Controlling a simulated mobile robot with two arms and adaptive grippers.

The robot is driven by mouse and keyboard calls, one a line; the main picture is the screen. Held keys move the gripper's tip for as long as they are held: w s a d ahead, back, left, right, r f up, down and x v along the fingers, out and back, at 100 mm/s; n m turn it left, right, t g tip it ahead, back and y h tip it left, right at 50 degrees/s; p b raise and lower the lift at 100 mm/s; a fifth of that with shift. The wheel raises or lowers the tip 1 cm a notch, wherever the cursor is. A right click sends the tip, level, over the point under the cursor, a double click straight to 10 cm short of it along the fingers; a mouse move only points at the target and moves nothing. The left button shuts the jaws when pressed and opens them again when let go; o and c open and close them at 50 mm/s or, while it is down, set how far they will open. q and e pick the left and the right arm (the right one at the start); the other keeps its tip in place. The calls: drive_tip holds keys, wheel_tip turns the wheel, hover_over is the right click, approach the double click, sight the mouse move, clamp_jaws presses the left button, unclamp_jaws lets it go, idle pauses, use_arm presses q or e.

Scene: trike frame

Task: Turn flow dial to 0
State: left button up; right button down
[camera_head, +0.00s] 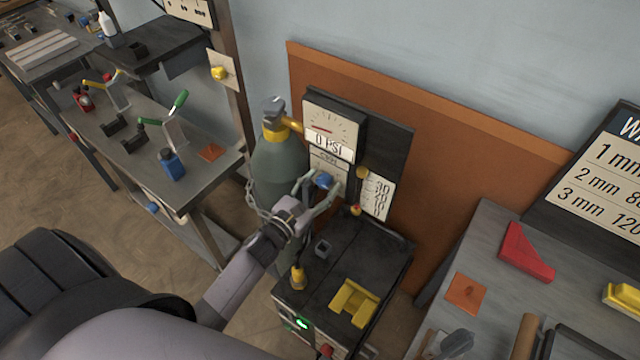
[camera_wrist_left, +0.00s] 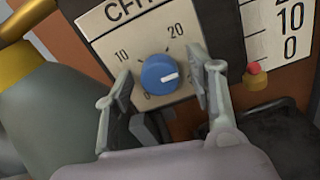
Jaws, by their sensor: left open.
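The flow dial (camera_head: 323,181) is a blue round knob on a pale panel marked CFH (camera_head: 328,160), below a gauge reading 0 PSI (camera_head: 331,124). In the left wrist view the dial (camera_wrist_left: 158,75) has a white mark pointing right, away from the 0 at its lower left. The 10 and 20 marks show above it, and the scale's right part is hidden by a finger. My left gripper (camera_wrist_left: 166,76) is open, with one finger on each side of the dial and visible gaps between. My right gripper is not in view.
A grey-green gas cylinder (camera_head: 277,170) with a yellow valve neck stands just left of the panel. A black machine (camera_head: 330,265) with a yellow block (camera_head: 354,302) on top sits below. A workbench (camera_head: 487,240) is at right and a cluttered table (camera_head: 212,183) at left.

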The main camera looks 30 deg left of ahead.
use_arm(q)
drive_tip(key=c, duration=1.1)
drive_tip(key=shift+c, duration=0.2)
